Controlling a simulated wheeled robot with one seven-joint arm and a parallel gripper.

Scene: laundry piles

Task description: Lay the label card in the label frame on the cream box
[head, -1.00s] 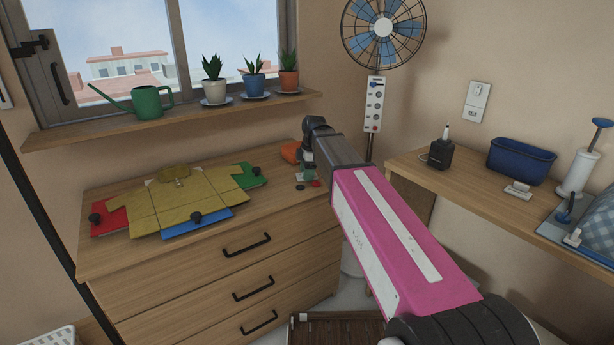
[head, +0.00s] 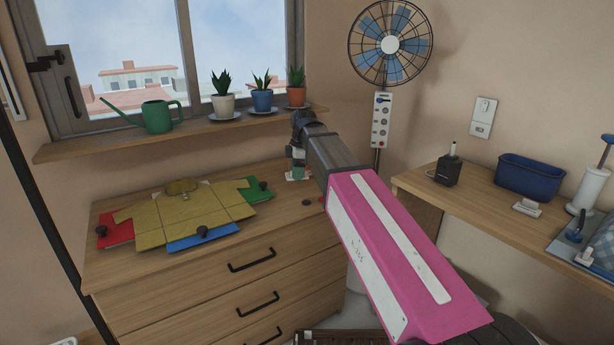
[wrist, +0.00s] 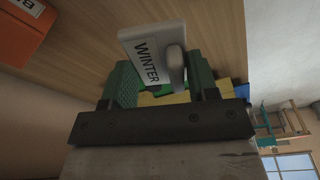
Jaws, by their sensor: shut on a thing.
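The label card (wrist: 150,58) is white, reads "WINTER" and has a grey raised grip; in the wrist view it sits tilted between the green fingers of my gripper (wrist: 165,82). My gripper is shut on it. In the head view my gripper (head: 297,170) is above the back right part of the dresser top, with a small white edge of the card (head: 299,178) showing. I cannot make out the cream box or its label frame in either view.
An orange box (wrist: 22,30) with a white label shows in the wrist view. A yellow shirt (head: 185,213) lies on a coloured folding board on the dresser (head: 120,270). Plant pots (head: 262,100) stand on the shelf above.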

